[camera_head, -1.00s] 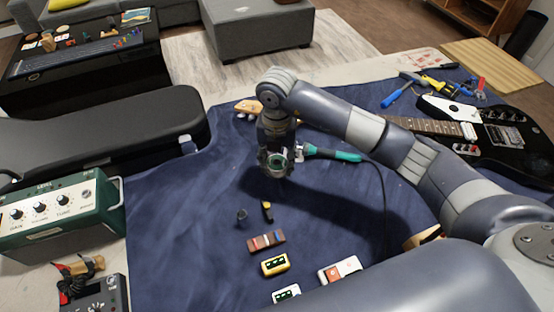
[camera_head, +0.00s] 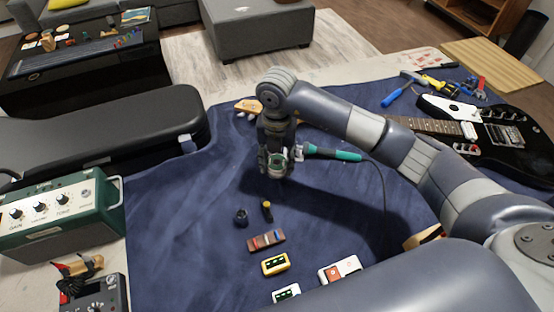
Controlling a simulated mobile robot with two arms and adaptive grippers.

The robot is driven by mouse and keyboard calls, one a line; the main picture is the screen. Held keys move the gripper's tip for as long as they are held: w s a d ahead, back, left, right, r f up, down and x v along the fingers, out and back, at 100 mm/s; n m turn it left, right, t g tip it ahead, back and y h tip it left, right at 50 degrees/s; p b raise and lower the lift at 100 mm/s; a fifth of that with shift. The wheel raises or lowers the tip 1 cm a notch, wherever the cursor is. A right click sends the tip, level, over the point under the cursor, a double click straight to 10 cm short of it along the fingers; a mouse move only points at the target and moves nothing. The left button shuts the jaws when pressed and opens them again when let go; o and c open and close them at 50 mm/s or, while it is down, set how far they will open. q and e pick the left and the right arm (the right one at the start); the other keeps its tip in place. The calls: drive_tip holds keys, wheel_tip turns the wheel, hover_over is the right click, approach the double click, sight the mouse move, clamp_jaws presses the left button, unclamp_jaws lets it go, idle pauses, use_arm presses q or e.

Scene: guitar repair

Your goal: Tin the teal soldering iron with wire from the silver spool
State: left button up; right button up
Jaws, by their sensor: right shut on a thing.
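My right gripper (camera_head: 277,168) is shut on a small round thing with a pale metallic rim and a greenish middle, which looks like the silver spool (camera_head: 279,157). It is above the blue mat, left of the soldering iron. The teal soldering iron (camera_head: 337,154) lies just right of the gripper, its black cord running right and down the mat. Its tip end is close to my gripper, and I cannot tell whether it touches the held thing. No wire can be made out. My left gripper is not in view.
On the blue mat (camera_head: 185,255) are a dark small cylinder (camera_head: 240,216), a brown block (camera_head: 266,240) and a yellow block (camera_head: 275,264). A black guitar (camera_head: 500,135) and tools lie right. A green amplifier (camera_head: 60,215) and a black padded case (camera_head: 90,130) stand left.

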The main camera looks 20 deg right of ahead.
idle(0.5)
drive_tip(key=shift+r+p, duration=2.5)
drive_tip(key=shift+r, duration=1)
